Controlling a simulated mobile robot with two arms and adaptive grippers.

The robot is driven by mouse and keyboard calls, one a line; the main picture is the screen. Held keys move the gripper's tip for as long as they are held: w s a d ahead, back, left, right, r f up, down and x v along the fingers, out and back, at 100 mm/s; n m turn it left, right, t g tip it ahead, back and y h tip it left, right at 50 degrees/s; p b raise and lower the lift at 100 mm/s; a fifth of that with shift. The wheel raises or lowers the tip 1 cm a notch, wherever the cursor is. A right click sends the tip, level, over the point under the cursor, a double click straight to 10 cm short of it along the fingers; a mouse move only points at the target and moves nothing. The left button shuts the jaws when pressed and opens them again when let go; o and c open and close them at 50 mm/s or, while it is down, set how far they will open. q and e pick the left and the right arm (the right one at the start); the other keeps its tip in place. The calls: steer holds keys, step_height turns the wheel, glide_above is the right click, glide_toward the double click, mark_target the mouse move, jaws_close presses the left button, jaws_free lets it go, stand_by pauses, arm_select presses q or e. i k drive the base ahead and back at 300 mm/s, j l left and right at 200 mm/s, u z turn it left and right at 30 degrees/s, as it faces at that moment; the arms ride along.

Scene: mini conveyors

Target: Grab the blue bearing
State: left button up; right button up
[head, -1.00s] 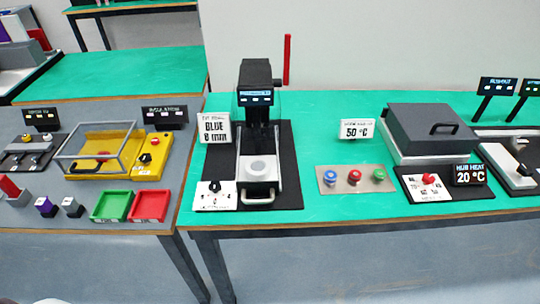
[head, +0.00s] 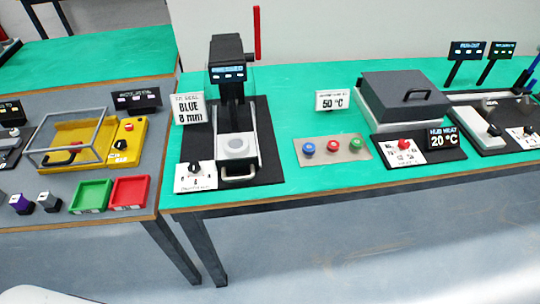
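The blue bearing (head: 308,148) sits at the left end of a row of three on a beige plate (head: 346,157) on the green table. A red one (head: 333,146) is in the middle and a green one (head: 356,144) at the right. Neither of my grippers is in the head view. Nothing touches the blue bearing.
Green and red trays (head: 130,192) lie on the grey table. The table's front edge is clear before the plate.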

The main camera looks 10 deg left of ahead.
mark_target(308, 147)
steer(key=i+l+u, duration=0.1)
steer(key=l, duration=0.25)
steer(key=i+l+u, duration=0.15)
steer(key=l, duration=0.2)
steer(key=i+l+u, duration=0.1)
steer(key=l, duration=0.3)
steer(key=i+l+u, duration=0.15)
steer(key=l, duration=0.2)
steer(key=i+l+u, duration=0.1)
steer(key=l, duration=0.3)
steer(key=i, duration=0.05)
